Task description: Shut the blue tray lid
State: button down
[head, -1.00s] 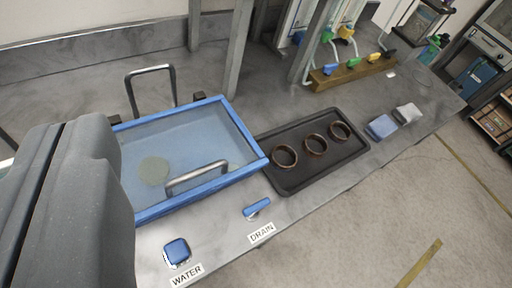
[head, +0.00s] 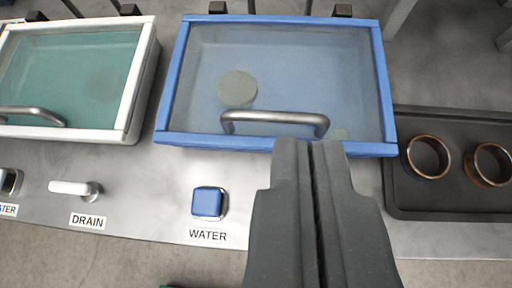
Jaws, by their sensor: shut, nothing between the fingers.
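The blue tray (head: 386,149) stands on the grey bench at the centre of the view. Its clear, blue-framed lid (head: 300,75) appears to lie flat over it; I cannot tell whether a thin gap is left at the front. A metal bar handle (head: 270,116) sits near the lid's front edge. A round pale disc (head: 237,88) shows through the clear panel. My gripper (head: 311,146) is shut and empty. Its tips show at the front edge of the lid, just below the handle's right end; I cannot tell whether they touch.
A white-framed tray (head: 135,85) with a lid stands at the left. A blue WATER button (head: 207,202) and a white DRAIN lever (head: 70,188) are on the bench front. A dark tray (head: 400,200) with copper-coloured rings (head: 427,157) lies at the right.

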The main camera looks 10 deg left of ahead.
send_over(278, 118)
jog(key=s, duration=0.2)
notch_tip(278, 118, down, 7)
notch_tip(278, 118, down, 3)
jog(key=shift+w+r+y, duration=0.1)
jog(key=shift+r+y, duration=0.05)
jog(key=shift+y, duration=0.15)
jog(key=shift+w+f, duration=0.1)
jog(key=shift+f, duration=0.45)
jog(key=f+b, duration=0.1)
jog(key=b, duration=0.1)
jog(key=f+b, duration=0.1)
jog(key=b, duration=0.1)
jog(key=shift+s+f+t+b, duration=0.15)
jog(key=shift+s+t+b, duration=0.2)
jog(key=shift+s+t, duration=0.05)
